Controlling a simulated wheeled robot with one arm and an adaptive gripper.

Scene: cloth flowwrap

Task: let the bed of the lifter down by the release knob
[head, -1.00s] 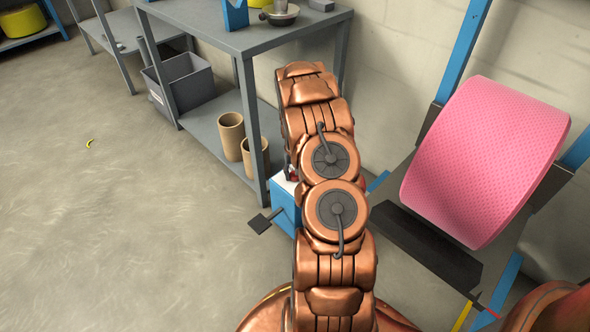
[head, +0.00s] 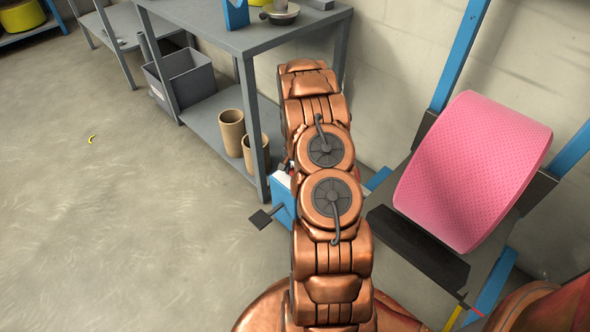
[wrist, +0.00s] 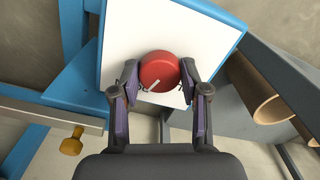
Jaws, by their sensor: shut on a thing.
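The red release knob (wrist: 158,65) sits on a white panel (wrist: 205,35) with blue sides in the wrist view. A pale mark shows on its lower edge. My gripper (wrist: 159,76) is shut on the knob, one finger on each side. The lifter's blue frame (head: 463,50) stands at the right against the wall. Its grey bed (head: 490,248), with a black bar (head: 415,250) at its near edge, carries a large pink roll (head: 472,170).
A dark pedal-like plate (head: 261,220) juts from the blue box. The floor at left is mostly clear.

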